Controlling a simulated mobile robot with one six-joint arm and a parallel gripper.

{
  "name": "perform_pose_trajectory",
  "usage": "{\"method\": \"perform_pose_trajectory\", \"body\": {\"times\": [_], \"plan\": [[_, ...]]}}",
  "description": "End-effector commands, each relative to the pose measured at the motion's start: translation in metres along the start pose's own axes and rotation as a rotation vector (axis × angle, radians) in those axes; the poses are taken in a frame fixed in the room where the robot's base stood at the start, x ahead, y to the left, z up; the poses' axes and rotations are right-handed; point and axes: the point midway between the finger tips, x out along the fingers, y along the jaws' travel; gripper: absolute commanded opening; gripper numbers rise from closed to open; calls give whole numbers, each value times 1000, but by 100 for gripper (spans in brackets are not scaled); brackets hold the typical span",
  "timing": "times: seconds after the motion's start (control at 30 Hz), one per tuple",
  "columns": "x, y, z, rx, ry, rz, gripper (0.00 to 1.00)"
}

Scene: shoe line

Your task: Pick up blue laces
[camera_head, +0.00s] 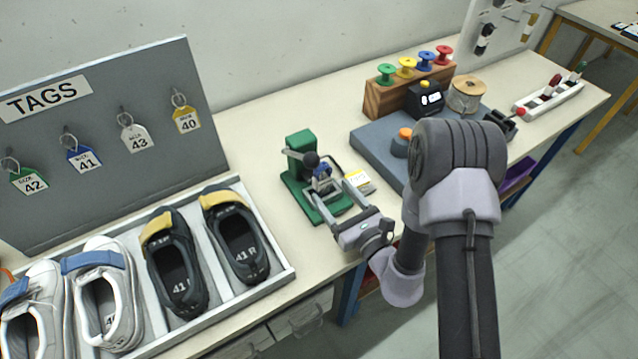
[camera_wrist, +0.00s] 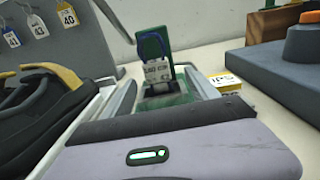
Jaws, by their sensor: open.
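The blue laces (camera_head: 322,179) are a small blue bundle at the green stand (camera_head: 302,160) in the middle of the table.
A tray (camera_head: 282,278) of shoes stands left, before a grey board (camera_head: 85,120) with hanging tags. A yellow-white label block (camera_head: 359,182) lies right of the stand. A grey base (camera_head: 375,150) with an orange button and a spool rack (camera_head: 400,92) stand farther right.

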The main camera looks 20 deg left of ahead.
Motion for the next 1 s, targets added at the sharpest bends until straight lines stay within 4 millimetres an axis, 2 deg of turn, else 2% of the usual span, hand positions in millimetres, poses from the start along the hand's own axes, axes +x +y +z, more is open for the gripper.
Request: {"method": "perform_pose_trajectory", "body": {"times": [0.03, 0.23, 0.43, 0.7, 1.0], "plan": [[11, 1, 0, -1, -3, 3, 68], [38, 2, -1, -1, -1, 2, 68], [75, 4, -2, -1, -1, 2, 68], [81, 3, -1, 2, 2, 0, 66], [81, 3, -1, 1, 1, 0, 7]]}}
